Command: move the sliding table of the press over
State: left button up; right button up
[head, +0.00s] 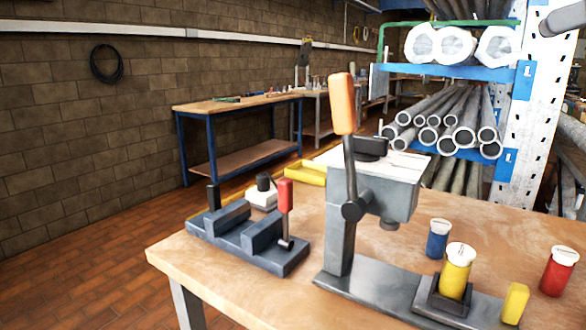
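The press (375,190) stands on the wooden workbench, with a grey head, a dark upright and a lever with an orange handle (343,103) pointing up. Its long dark base (370,292) runs toward the lower right. A dark square holder (445,302), apparently on the sliding table, sits on this base to the right of the press head, not under its ram (389,223). A yellow cylinder with a white top (457,270) stands upright in the holder. A yellow block (515,303) is at the base's right end; I cannot tell whether it is attached.
A dark fixture with a red handle (285,195) stands left of the press. A blue canister (438,240) stands behind the yellow cylinder, and a red canister (558,271) at the right. A yellow tray (306,174) lies behind. A pipe rack (520,110) rises beyond the workbench (210,250).

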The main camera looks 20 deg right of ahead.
aim_at(477, 310)
jog(key=k, duration=1.2)
